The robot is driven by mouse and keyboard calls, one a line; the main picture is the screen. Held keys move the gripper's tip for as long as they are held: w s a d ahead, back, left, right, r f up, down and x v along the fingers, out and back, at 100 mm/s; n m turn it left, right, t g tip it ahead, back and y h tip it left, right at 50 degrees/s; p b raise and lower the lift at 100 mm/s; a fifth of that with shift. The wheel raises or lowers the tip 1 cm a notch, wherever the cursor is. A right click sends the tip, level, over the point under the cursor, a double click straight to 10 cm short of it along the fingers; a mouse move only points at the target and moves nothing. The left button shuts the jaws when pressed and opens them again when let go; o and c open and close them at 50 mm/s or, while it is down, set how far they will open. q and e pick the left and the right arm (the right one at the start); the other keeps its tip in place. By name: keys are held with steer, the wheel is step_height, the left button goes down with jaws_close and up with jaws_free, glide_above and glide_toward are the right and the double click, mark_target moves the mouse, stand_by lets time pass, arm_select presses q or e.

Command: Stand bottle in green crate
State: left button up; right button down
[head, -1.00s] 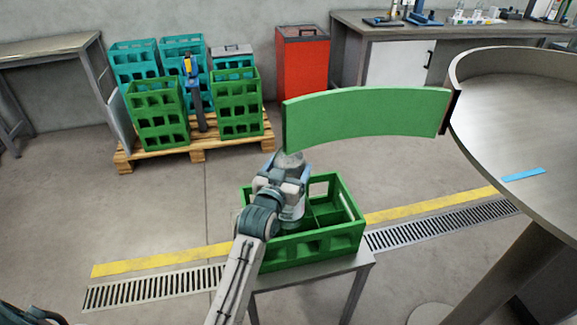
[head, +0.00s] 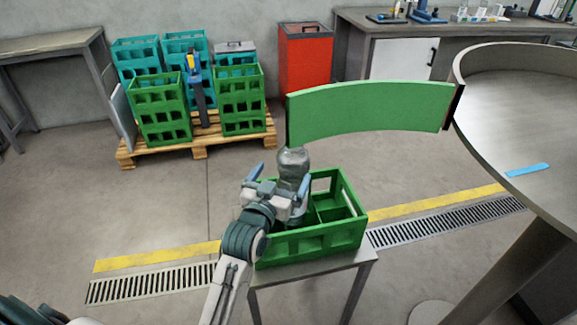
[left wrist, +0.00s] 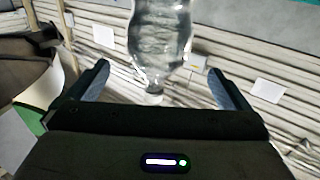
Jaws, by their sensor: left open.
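In the left wrist view the bottle (left wrist: 160,35) appears between and beyond the open fingers (left wrist: 158,72), not clasped. My right gripper is not in view.
The crate rests on a small grey stand (head: 310,275). A curved green panel (head: 370,112) hangs close above and behind it, joined to a round metal table (head: 520,110) at right. Stacked crates on a pallet (head: 200,150) stand behind left. Open floor lies at left.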

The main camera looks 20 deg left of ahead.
arm_select(q)
steer(key=s, duration=0.5)
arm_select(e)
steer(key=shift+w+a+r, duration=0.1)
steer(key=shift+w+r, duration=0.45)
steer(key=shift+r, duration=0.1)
arm_select(q)
steer(key=shift+w, duration=0.1)
